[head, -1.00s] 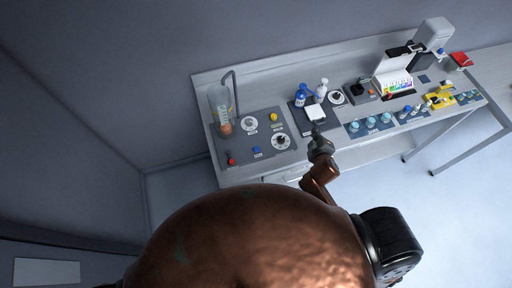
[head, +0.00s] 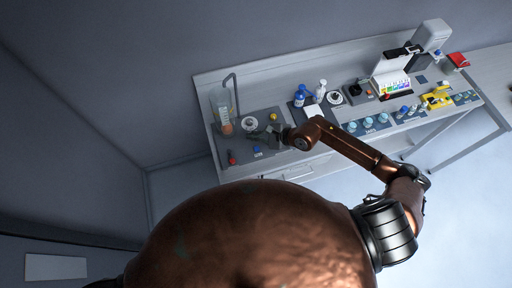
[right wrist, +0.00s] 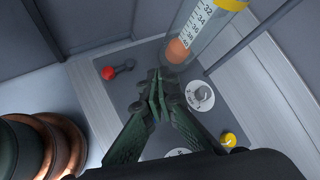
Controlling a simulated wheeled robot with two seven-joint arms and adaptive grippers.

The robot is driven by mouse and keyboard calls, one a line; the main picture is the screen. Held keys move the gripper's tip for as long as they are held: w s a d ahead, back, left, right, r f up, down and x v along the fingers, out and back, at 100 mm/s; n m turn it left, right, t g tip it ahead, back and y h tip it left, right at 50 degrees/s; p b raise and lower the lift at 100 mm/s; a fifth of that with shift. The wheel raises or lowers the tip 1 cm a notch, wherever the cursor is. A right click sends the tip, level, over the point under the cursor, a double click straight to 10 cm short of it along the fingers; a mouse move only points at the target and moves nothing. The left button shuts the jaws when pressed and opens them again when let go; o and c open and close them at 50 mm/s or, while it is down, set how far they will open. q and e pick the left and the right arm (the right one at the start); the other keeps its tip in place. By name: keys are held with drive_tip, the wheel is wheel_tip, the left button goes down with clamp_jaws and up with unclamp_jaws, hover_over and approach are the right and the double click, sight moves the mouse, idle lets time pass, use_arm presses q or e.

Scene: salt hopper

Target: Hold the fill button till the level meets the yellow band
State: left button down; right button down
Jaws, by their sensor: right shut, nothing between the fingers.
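A clear hopper tube (head: 222,106) stands at the back left of a grey panel (head: 220,146), with an orange-brown mass low inside. The right wrist view shows this tube (right wrist: 203,32) with a printed scale, the orange mass (right wrist: 178,50) at its bottom and a yellow band (right wrist: 233,4) well above it. The panel carries a blue button (head: 258,149), a yellow knob (head: 273,116) and a red-tipped lever (head: 232,159); I see no label saying which one fills. My right gripper (head: 257,135) is shut and empty, over the panel.
A white dial (head: 249,123) lies beside the tube; another dial (right wrist: 178,152) is mostly hidden by my right gripper. Bottles (head: 300,95), a white pad and several blue cups stand to the right. A bent pipe (head: 236,90) rises behind the tube.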

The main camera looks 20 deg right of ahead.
drive_tip(key=shift+w+d+f+n+h, duration=0.1)
drive_tip(key=shift+d+f+n+h, duration=0.3)
drive_tip(key=shift+d, duration=0.2)
drive_tip(key=shift+w+d+f+n+h, duration=0.1)
drive_tip(key=shift+d+f+n+h, duration=0.15)
drive_tip(key=shift+d+f, duration=0.3)
drive_tip(key=b, duration=0.5)
hover_over(254, 147)
drive_tip(key=s+d, duration=0.2)
drive_tip(key=f, duration=0.7)
drive_tip(key=shift+w+a+f, duration=0.15)
drive_tip(key=shift+a, duration=0.1)
drive_tip(key=shift+f+b, duration=0.4)
drive_tip(key=shift+f, duration=0.25)
drive_tip(key=shift+f+b, duration=0.4)
drive_tip(key=shift+b, duration=0.1)
drive_tip(key=shift+f+b, duration=0.45)
drive_tip(key=shift+f, duration=0.1)
idle(3.4)
